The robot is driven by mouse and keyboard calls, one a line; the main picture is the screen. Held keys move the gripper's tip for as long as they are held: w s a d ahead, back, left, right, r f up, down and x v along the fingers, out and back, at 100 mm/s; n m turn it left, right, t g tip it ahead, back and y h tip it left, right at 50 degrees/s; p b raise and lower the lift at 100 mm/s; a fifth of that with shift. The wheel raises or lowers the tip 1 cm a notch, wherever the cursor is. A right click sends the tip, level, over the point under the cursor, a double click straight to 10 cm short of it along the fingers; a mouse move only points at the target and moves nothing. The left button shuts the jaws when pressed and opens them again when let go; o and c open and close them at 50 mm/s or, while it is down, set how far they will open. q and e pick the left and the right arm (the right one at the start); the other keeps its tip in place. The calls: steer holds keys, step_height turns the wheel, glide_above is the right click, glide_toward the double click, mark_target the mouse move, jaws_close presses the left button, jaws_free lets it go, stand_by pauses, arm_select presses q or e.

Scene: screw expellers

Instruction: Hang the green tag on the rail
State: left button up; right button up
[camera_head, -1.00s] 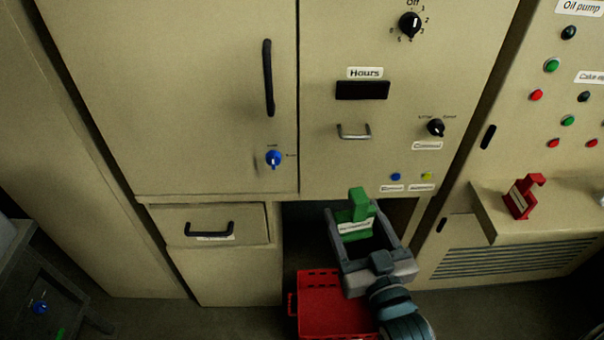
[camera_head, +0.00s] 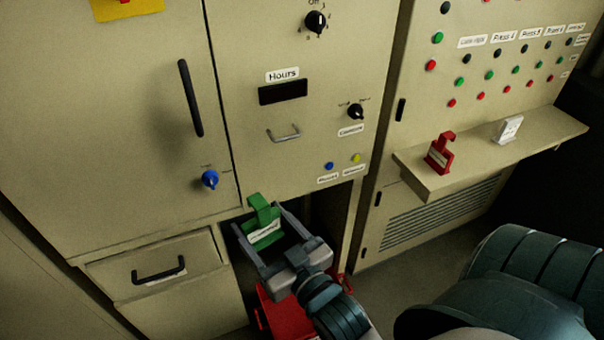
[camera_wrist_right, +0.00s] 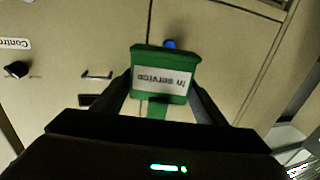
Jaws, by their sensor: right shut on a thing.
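The green tag (camera_head: 262,226) has a hook at its top and a white label. My right gripper (camera_head: 268,232) is shut on it and holds it upright in front of the cabinet, near the open bay below the panel. In the right wrist view the green tag (camera_wrist_right: 165,75) sits between both fingers, and its label reads "In service" upside down. A small bar (camera_head: 284,135) on the cabinet panel, below the Hours display, could be the rail; it also shows in the right wrist view (camera_wrist_right: 97,75). Nothing hangs on it. My left gripper is not in view.
A red crate (camera_head: 284,315) is below my right gripper. A red tag (camera_head: 439,155) and a white tag (camera_head: 508,130) stand on the shelf (camera_head: 550,135) at right. A black door handle (camera_head: 190,98) and blue knob (camera_head: 210,179) stick out at left.

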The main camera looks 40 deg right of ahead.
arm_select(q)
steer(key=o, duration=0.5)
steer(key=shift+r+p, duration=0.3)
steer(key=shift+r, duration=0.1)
arm_select(e)
steer(key=shift+w+d+r, duration=0.15)
steer(key=shift+d+r, duration=0.1)
steer(key=shift+d, duration=0.05)
arm_select(q)
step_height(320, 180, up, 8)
steer(key=p, duration=0.7)
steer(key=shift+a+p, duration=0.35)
steer(key=shift+p, duration=0.05)
arm_select(e)
steer(key=w+d+r+m+h, duration=0.2)
steer(key=w+d+h, duration=0.2)
steer(key=d, duration=0.9)
steer(key=shift+m+g, duration=0.3)
steer(key=shift+m, duration=0.1)
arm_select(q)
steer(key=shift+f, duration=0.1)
